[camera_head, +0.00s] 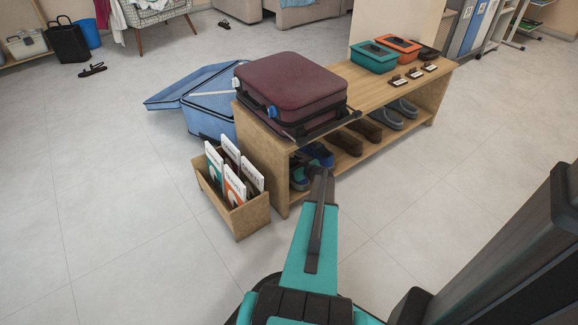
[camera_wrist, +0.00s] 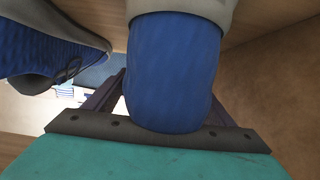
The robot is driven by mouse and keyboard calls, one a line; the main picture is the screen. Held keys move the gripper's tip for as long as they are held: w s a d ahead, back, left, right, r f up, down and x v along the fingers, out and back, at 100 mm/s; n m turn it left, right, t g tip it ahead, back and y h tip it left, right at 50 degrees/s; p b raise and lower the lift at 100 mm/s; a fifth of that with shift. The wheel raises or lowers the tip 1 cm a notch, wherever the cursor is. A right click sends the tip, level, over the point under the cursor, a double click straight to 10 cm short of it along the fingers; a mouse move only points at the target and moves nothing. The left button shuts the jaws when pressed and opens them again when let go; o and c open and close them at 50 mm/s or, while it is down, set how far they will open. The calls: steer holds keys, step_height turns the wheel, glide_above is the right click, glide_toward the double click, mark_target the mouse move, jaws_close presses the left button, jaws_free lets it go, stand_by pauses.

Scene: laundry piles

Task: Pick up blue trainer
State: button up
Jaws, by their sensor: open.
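Two blue trainers sit at the near left end of the bench's lower shelf. One trainer (camera_head: 320,154) lies deeper in, and the other (camera_head: 299,180) is by the left side panel. My gripper (camera_head: 319,174) reaches into the shelf opening at these shoes, and its tips are hard to make out there. In the wrist view, a blue trainer with a pale sole (camera_wrist: 172,65) fills the middle, in front of the open gripper (camera_wrist: 163,98) and overlapping the span between its dark fingers. The second trainer (camera_wrist: 48,55) shows at the upper left. I cannot tell whether the fingers touch a shoe.
The wooden bench (camera_head: 441,75) carries a maroon suitcase (camera_head: 290,83) above the trainers. Brown shoes (camera_head: 346,141) and grey-blue shoes (camera_head: 394,114) stand further along the shelf. A wooden magazine box (camera_head: 250,219) stands left of the bench.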

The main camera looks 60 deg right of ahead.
steer(key=shift+w, duration=0.15)
stand_by(0.4)
steer(key=c, duration=1.4)
